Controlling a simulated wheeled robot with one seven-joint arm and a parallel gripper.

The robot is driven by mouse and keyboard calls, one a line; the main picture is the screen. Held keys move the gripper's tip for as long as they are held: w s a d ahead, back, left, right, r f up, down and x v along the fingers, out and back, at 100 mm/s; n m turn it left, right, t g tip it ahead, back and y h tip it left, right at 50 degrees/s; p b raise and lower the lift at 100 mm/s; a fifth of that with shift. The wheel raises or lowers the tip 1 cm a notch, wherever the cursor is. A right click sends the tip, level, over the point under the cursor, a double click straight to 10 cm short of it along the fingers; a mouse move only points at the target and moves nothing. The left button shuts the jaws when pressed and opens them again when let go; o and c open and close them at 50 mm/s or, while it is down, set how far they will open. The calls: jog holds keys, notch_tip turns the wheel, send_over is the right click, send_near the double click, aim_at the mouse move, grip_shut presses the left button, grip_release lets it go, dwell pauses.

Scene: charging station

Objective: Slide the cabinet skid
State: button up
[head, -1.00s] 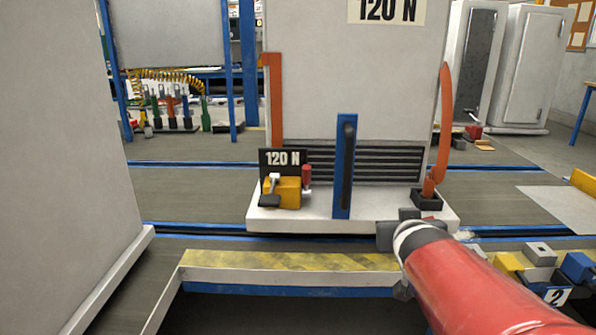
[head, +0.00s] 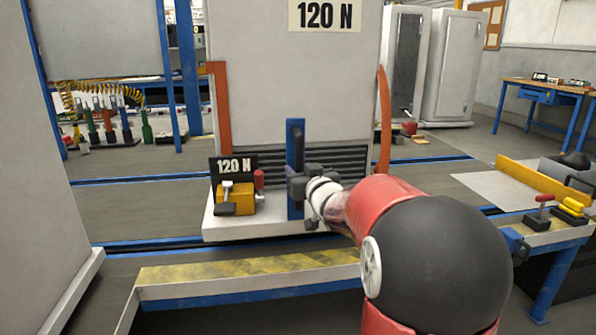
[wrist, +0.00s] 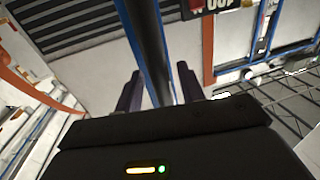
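The white cabinet skid (head: 221,228) carries a tall pale cabinet (head: 290,80) with a "120 N" label. A blue upright post with a dark grip bar (head: 296,145) stands on the skid's front. My gripper (head: 296,183) is at the lower part of this post, partly hidden by my wrist. In the wrist view, the dark fingers of my gripper (wrist: 158,75) are apart, one on each side of the blue-edged bar (wrist: 148,35). Small gaps show beside the bar, so the fingers are not clamped on it. How deep the bar sits between them is unclear.
A yellow clamp block (head: 235,201) and a "120 N" sign sit on the skid's left. Blue rails (head: 125,246) run across the floor. A striped yellow ledge (head: 240,268) lies in front. Another pale cabinet (head: 35,200) stands close at left; a workbench (head: 545,238) is at right.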

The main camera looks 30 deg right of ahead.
jog(key=shift+w, duration=0.4)
grip_shut()
jog(key=shift+a, duration=0.1)
